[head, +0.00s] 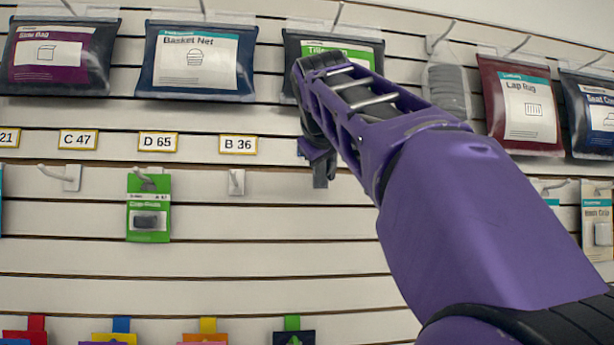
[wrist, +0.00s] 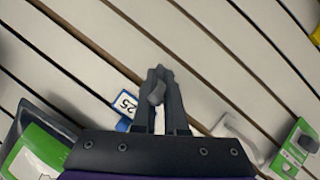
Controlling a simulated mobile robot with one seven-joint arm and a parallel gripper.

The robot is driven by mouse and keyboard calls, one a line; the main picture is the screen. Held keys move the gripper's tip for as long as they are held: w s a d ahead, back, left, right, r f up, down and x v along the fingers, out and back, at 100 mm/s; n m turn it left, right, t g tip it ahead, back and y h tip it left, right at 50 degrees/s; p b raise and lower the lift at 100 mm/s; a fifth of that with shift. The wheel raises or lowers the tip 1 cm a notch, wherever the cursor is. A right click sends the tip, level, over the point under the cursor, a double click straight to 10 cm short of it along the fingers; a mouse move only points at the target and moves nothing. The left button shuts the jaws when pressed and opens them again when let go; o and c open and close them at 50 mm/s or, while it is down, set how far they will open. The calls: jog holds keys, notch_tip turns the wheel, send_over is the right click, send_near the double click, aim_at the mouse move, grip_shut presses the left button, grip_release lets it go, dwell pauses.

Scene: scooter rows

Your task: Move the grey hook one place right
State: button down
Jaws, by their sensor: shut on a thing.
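My gripper (head: 320,175) is in front of the slatted wall, just right of the label B 36 (head: 238,145). In the wrist view my gripper (wrist: 157,80) is shut on a small dark grey piece (wrist: 157,93), which looks like the grey hook. The head view hides the hook behind my gripper and arm. I cannot tell whether the hook touches the wall. A blue-edged label ending in 25 (wrist: 126,103) shows beside the fingers. An empty white hook (head: 236,182) sits under B 36; it also shows in the wrist view (wrist: 232,128).
A green card pack (head: 149,215) hangs under D 65, and an empty white hook (head: 71,178) under C 47. Bags such as the Basket Net (head: 198,62) hang above. Colourful packs (head: 115,338) line the bottom. My arm covers the wall to the right.

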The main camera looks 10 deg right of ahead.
jog(key=shift+s+r+b, duration=0.1)
jog(key=shift+s+b, duration=0.25)
jog(key=shift+s, duration=0.9)
jog(key=shift+d, duration=0.1)
jog(key=d+p, duration=0.2)
jog(key=d, duration=1.5)
jog(key=shift+f, duration=0.2)
dwell(1.2)
jog(key=shift+w+a, duration=0.1)
jog(key=shift+w, duration=2.3)
dwell(1.2)
